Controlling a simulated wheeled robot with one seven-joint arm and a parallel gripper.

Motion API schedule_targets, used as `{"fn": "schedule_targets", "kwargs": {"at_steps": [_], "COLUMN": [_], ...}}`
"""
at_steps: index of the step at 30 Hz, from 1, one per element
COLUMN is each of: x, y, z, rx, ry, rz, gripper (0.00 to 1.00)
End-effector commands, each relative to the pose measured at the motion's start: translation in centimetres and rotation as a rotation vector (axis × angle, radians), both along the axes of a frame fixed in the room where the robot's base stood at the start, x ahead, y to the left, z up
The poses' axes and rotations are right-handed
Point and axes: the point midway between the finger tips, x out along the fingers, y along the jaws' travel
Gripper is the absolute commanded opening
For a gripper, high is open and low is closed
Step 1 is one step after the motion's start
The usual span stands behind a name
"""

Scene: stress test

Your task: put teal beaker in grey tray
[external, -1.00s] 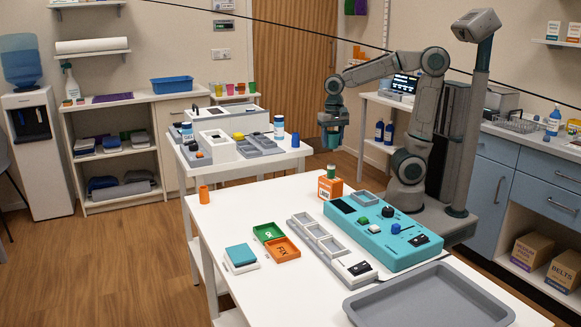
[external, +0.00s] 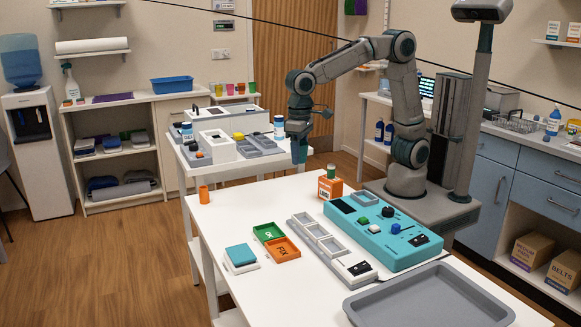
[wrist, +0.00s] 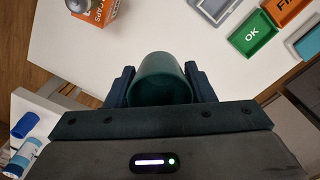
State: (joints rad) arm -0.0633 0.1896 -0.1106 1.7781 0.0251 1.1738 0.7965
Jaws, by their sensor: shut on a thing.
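The teal beaker (wrist: 163,78) is held between the two fingers of my gripper (wrist: 160,88), with its open mouth facing the wrist camera. In the external view my gripper (external: 298,150) hangs pointing down at the far edge of the front white table, beside the back table. The beaker is hard to tell from the dark fingers there. The grey tray (external: 430,304) lies at the near right of the front table, far from my gripper, and looks empty.
An orange box (external: 330,187) with a bottle stands near my gripper. A teal control panel (external: 383,232), a grey compartment strip (external: 318,236), a green tray (external: 268,232) and an orange tray (external: 282,249) lie between gripper and grey tray. An orange cup (external: 203,194) stands left.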

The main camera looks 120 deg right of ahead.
Motion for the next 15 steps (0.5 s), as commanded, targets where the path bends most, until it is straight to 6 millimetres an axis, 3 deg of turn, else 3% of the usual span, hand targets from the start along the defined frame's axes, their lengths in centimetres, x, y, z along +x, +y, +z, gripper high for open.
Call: {"fn": "schedule_targets", "kwargs": {"at_steps": [1,6,11,15], "x": [1.2,3.8,4.5,3.7], "y": [2.8,11.8,20.6,28.1], "z": [0.4,0.0,-0.6,-1.3], "rx": [0.0,0.001,0.002,0.002], "ry": [0.003,0.002,0.001,0.001], "rz": [0.067,0.265,0.443,0.588], "gripper": [0.27,0.27,0.27,0.27]}}
